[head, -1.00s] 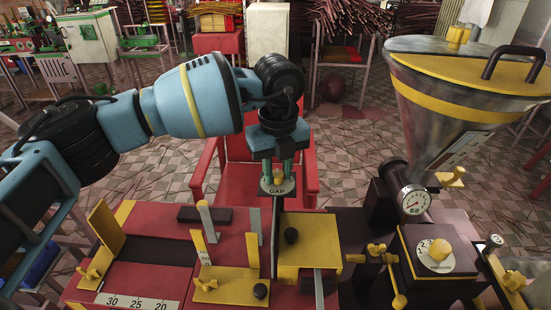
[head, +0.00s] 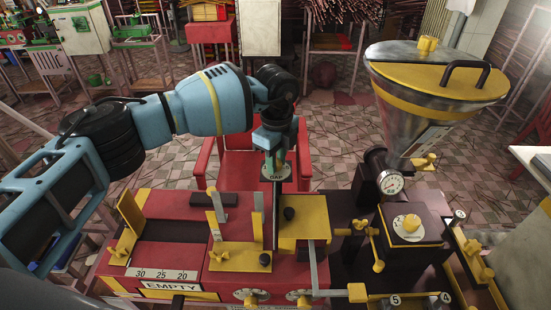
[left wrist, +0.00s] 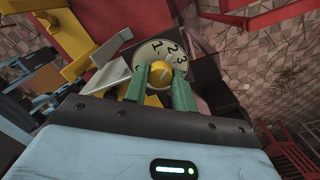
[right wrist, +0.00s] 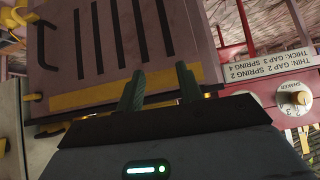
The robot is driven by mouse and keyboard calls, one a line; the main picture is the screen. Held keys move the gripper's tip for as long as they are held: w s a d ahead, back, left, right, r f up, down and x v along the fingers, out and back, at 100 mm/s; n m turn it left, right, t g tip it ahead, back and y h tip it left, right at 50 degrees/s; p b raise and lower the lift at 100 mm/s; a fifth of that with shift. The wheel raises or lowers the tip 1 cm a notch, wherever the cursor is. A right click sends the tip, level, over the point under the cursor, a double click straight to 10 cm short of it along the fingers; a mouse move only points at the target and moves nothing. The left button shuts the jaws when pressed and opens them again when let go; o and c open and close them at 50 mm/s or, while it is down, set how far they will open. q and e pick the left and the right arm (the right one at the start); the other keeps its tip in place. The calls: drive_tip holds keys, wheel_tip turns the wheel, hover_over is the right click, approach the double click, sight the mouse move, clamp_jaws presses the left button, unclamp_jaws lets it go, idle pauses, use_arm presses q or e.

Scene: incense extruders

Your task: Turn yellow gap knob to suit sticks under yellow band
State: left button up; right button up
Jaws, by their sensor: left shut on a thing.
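The yellow gap knob (left wrist: 159,71) is between the green fingers of my left gripper (left wrist: 159,86), which is shut on it. Its round pale dial (left wrist: 148,53) shows the numbers 1, 2 and 3 behind the knob; the pointer mark is hard to make out. In the head view my left gripper (head: 273,147) reaches down onto the GAP dial (head: 276,174) at the machine's back edge. My right gripper (right wrist: 160,88) shows only in the right wrist view, fingers apart and empty. Beyond it is a dark panel with several black stick-like lines (right wrist: 112,45) and a yellow band (right wrist: 125,91).
A label (right wrist: 284,64) reads thin: gap 2, spring 2; thick: gap 3, spring 4. A shaker knob (right wrist: 297,98) is beside it.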

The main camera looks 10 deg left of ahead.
use_arm(q)
drive_tip(key=shift+w+r, duration=0.1)
drive_tip(key=shift+r, duration=0.25)
drive_tip(key=o, duration=1)
drive_tip(key=shift+f, duration=0.2)
drive_tip(key=shift+r, duration=3.9)
